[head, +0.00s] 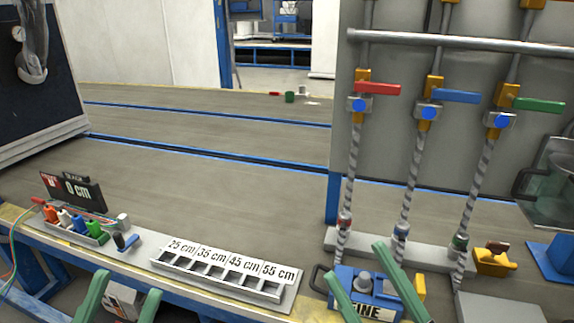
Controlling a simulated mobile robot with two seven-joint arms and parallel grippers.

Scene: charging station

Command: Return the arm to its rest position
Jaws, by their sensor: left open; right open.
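My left gripper (128,284) shows at the bottom left as two green fingers, spread apart with nothing between them. It is in front of the near edge of the bench. My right gripper (356,262) shows at the bottom right, its two green fingers also apart. Its fingers overlap the blue box (367,283) labelled "FINE" in the picture; I cannot tell whether they touch it. Most of both arms is out of view.
A slotted tray (285,293) marked 25 to 55 cm lies on the bench (220,190). Left of it are a "0 cm" display (75,190) and coloured connectors (75,222). Hoses with red (378,89), blue (456,96) and green (540,104) valve handles hang at right. Mid-bench is clear.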

